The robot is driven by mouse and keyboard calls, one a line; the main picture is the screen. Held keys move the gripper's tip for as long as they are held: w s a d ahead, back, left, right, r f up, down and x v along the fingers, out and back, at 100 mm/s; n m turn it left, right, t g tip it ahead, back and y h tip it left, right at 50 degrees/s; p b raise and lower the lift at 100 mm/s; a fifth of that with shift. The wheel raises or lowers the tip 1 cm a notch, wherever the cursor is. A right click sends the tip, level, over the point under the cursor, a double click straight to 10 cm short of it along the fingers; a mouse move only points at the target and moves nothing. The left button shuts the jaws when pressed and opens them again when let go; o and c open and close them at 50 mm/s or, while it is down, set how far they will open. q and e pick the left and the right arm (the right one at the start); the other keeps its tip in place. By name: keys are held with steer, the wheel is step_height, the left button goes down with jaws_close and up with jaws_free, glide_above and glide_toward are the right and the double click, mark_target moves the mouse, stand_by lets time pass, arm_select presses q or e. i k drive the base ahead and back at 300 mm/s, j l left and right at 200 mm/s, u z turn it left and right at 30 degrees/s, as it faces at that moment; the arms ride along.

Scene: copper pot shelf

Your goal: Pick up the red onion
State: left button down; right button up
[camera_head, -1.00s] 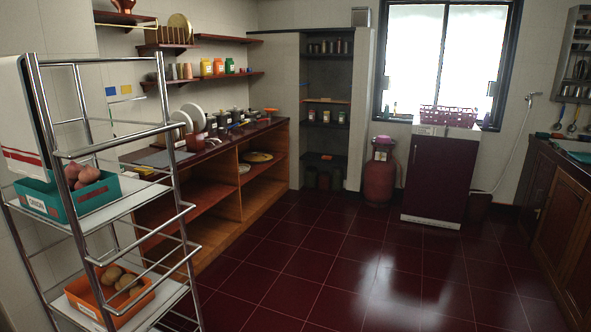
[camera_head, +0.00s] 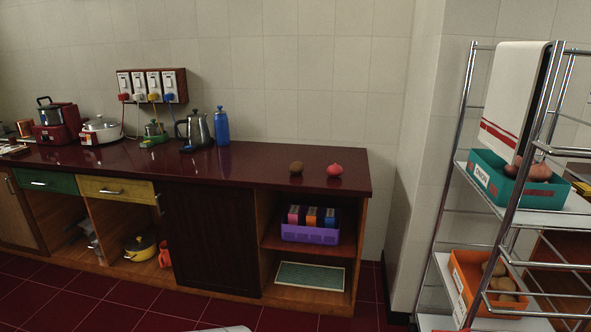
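A round reddish-pink onion (camera_head: 334,170) sits on the dark red countertop (camera_head: 235,168), near its right end. A brown round item (camera_head: 296,168), possibly a potato, lies just left of it with a small gap. More reddish onions (camera_head: 535,172) lie in a teal bin (camera_head: 487,178) labelled as onion on the metal rack at the right. Neither of my grippers shows in this view.
The metal rack (camera_head: 450,180) stands right of the counter, with an orange bin (camera_head: 462,280) of brown potatoes lower down. A kettle (camera_head: 194,130) and blue bottle (camera_head: 221,127) stand at the counter's back. Tiled floor (camera_head: 130,308) in front is clear.

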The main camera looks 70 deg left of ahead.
mark_target(335, 171)
steer(key=j+u, duration=0.1)
steer(key=u, duration=1.8)
